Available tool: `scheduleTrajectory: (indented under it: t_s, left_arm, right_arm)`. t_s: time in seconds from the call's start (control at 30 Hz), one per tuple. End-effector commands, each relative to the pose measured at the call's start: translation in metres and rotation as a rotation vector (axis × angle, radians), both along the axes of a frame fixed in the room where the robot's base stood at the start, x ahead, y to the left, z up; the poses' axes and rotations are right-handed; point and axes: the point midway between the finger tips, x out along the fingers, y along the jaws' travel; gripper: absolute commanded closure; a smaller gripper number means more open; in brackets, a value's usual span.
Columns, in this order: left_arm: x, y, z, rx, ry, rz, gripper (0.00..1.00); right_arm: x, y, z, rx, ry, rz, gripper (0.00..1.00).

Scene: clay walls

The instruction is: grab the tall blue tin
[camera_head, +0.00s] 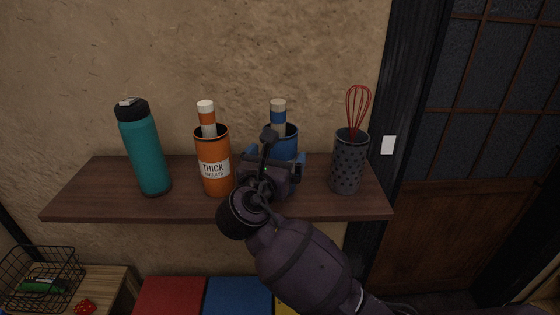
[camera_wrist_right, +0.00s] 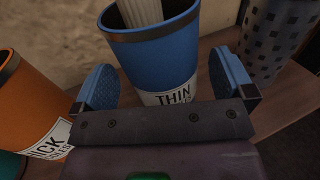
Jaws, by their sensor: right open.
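The tall blue tin (camera_head: 284,140) stands upright on the wall shelf, partly hidden behind my right gripper (camera_head: 270,165) in the head view. It holds a blue-and-white thing standing up. In the right wrist view the blue tin (camera_wrist_right: 165,55) has a dark rim and a white label reading "THIN". My right gripper (camera_wrist_right: 160,88) is open, with one blue finger pad on the left and one on the right of the tin. I cannot tell whether either pad touches it. My left gripper is not in view.
An orange tin (camera_head: 213,150) labelled "THICK" stands close left of the blue tin. A dark dotted holder (camera_head: 347,172) with a red whisk stands close right. A teal bottle (camera_head: 146,150) is farther left on the brown shelf (camera_head: 100,190).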

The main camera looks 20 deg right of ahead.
Motion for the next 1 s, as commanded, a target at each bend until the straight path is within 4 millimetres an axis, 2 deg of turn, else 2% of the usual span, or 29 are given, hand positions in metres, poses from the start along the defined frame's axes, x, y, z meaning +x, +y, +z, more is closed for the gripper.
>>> scheduleTrajectory:
  t_s: [0.17, 0.4, 0.47, 0.73, 0.77, 1.0]
  left_arm:
    - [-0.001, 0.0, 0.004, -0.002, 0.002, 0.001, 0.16]
    - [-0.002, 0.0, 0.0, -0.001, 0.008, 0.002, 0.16]
    - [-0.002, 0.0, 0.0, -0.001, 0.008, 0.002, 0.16]
    - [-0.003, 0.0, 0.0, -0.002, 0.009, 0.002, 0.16]
    - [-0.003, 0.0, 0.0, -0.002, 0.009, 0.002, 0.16]
    - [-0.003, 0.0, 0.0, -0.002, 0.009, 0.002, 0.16]
  right_arm:
    - [0.018, -0.014, 0.001, -0.001, 0.001, -0.001, 0.0]
    - [0.02, -0.015, 0.0, 0.001, 0.0, 0.0, 0.0]
    - [0.02, -0.015, 0.0, 0.001, 0.0, 0.0, 0.08]
    - [0.02, -0.015, 0.0, 0.001, 0.001, 0.0, 0.49]
    - [0.02, -0.015, 0.0, 0.001, -0.001, 0.0, 0.52]
    - [0.02, -0.015, 0.002, 0.002, -0.001, 0.0, 0.52]
